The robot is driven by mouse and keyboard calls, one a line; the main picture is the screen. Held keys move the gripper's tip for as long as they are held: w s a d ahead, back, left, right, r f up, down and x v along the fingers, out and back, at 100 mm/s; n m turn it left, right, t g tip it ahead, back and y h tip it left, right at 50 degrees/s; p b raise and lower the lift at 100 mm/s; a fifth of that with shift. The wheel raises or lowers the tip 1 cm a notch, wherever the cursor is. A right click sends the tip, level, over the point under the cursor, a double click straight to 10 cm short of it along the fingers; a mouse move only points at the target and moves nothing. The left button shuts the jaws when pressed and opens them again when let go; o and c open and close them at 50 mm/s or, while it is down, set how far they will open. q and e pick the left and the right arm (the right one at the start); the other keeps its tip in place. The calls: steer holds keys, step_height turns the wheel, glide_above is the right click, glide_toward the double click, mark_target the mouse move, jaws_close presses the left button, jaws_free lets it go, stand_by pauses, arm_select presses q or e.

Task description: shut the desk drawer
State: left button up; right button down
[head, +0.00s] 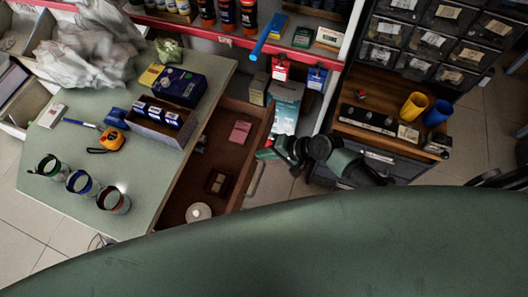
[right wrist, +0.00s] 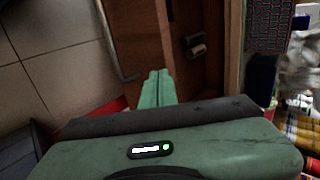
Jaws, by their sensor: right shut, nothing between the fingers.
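The desk (head: 85,150) has a pale green top. Its brown wooden drawer (head: 216,158) is open, pulled out to the right in the head view. The drawer's front panel also shows in the right wrist view (right wrist: 146,38), with a metal bar handle (right wrist: 113,45) on its outer face. My right gripper (head: 265,153) has its green fingers shut and empty, by the outer side of the drawer front, beyond the handle. In the right wrist view the fingers (right wrist: 156,88) point at the front panel; I cannot tell whether they touch it. My left gripper is not in view.
The drawer holds a pink packet (head: 240,132), a small brown box (head: 217,183) and a white roll (head: 198,212). A pale green box (head: 286,105) stands beyond the drawer, near my arm. A dark cabinet (head: 378,160) is at the right. Floor shows between drawer and cabinet.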

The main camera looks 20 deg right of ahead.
steer(key=w+a+b, duration=0.1)
steer(key=w+a, duration=0.9)
steer(key=a, duration=0.5)
steer(key=shift+w+a+b, duration=0.35)
steer(key=shift+a, duration=0.05)
